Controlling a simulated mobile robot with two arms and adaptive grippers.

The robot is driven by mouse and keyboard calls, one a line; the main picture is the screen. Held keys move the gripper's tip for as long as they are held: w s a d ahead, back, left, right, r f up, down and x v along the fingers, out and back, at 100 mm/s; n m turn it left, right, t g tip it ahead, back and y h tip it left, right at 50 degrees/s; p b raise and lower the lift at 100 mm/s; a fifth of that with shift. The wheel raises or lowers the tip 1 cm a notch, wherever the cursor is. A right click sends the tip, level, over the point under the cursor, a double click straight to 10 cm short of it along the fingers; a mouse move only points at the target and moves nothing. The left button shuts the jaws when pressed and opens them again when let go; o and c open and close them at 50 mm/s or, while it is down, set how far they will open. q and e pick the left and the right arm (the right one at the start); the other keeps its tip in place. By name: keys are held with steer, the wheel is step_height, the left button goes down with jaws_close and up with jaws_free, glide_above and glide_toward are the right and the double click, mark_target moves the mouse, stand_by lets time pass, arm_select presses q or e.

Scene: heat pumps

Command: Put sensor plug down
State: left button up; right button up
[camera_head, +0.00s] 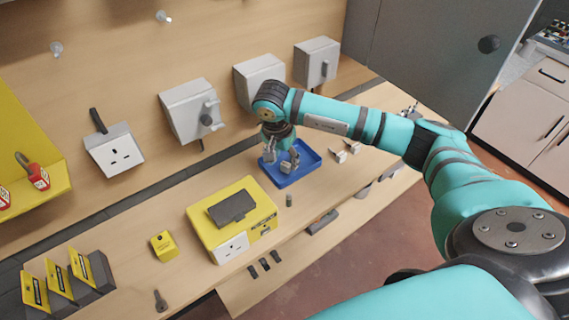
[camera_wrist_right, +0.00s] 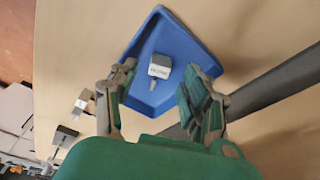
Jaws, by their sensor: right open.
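The sensor plug (camera_wrist_right: 159,68) is a small grey-white block with a dark label and a short stub. In the right wrist view it lies in the blue tray (camera_wrist_right: 199,55), between my fingertips but apart from them. My right gripper (camera_head: 281,160) is above the blue tray (camera_head: 306,179) in the head view. It also shows in the right wrist view (camera_wrist_right: 158,84), with its fingers spread wide and nothing held. In the head view the gripper hides the plug. My left gripper is not in view.
A yellow tester box (camera_head: 262,206) with a socket stands left of the tray on the bench. Two small pale plugs (camera_head: 345,151) lie right of the tray. Grey wall boxes (camera_head: 190,110) line the panel behind. A yellow block (camera_head: 164,246) lies further left.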

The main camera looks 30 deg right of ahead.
step_height(320, 180, up, 9)
steer(key=a+b, duration=0.1)
steer(key=b, duration=0.1)
steer(key=shift+s+a, duration=0.35)
steer(key=shift+s, duration=0.1)
